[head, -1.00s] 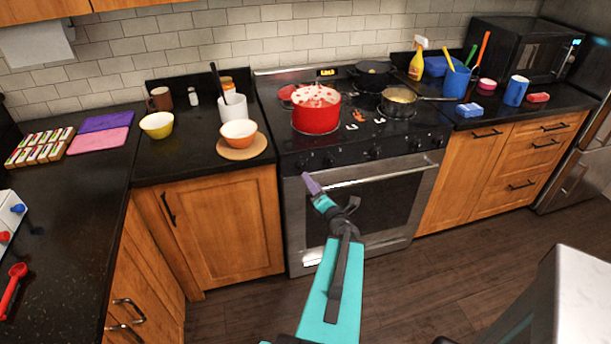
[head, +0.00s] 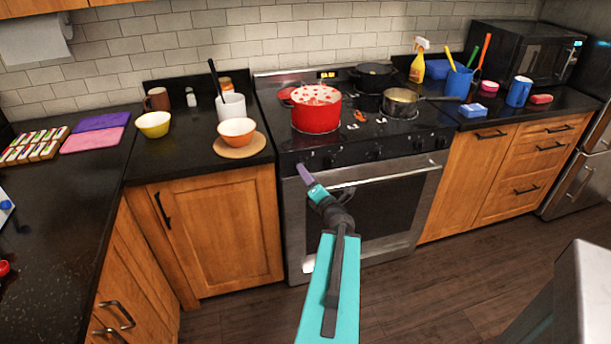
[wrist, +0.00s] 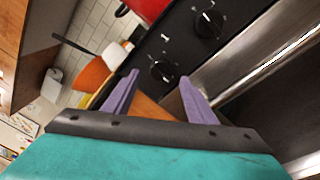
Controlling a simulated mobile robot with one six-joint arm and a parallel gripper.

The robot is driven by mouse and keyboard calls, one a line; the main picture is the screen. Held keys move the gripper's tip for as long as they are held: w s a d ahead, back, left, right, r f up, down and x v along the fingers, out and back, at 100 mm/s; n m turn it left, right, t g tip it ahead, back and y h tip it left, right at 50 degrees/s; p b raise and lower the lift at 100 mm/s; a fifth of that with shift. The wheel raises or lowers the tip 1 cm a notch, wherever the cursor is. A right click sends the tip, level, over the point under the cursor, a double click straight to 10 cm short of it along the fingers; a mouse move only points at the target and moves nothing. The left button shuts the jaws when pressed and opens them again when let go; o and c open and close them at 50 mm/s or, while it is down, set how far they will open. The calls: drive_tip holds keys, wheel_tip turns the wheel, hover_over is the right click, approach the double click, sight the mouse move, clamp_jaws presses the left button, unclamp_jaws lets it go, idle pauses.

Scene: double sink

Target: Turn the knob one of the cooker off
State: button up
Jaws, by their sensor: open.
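The cooker (head: 345,185) has a black front panel with a row of black knobs above its oven handle. My gripper (head: 302,170) is in front of the panel's left end, by the leftmost knob. In the wrist view my gripper (wrist: 159,74) has its two purple fingers spread apart with nothing held. The nearer knob (wrist: 163,70) shows between the fingertips, beyond them; I see no contact. Another knob (wrist: 208,23) is up and to the right of it. The small panel marks are hard to read. In the head view the leftmost knob is partly hidden by the fingers.
The oven handle (head: 385,174) sticks out just below the panel, close to my gripper. A red pot (head: 316,116) and a pan (head: 400,104) stand on the cooktop. An orange bowl (head: 237,130) is on the counter to the left. The floor before the cooker is clear.

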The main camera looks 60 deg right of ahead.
drive_tip(key=shift+x, duration=2.1)
drive_tip(key=shift+s+d, duration=0.1)
drive_tip(key=shift+f, duration=0.1)
drive_tip(key=c, duration=1.1)
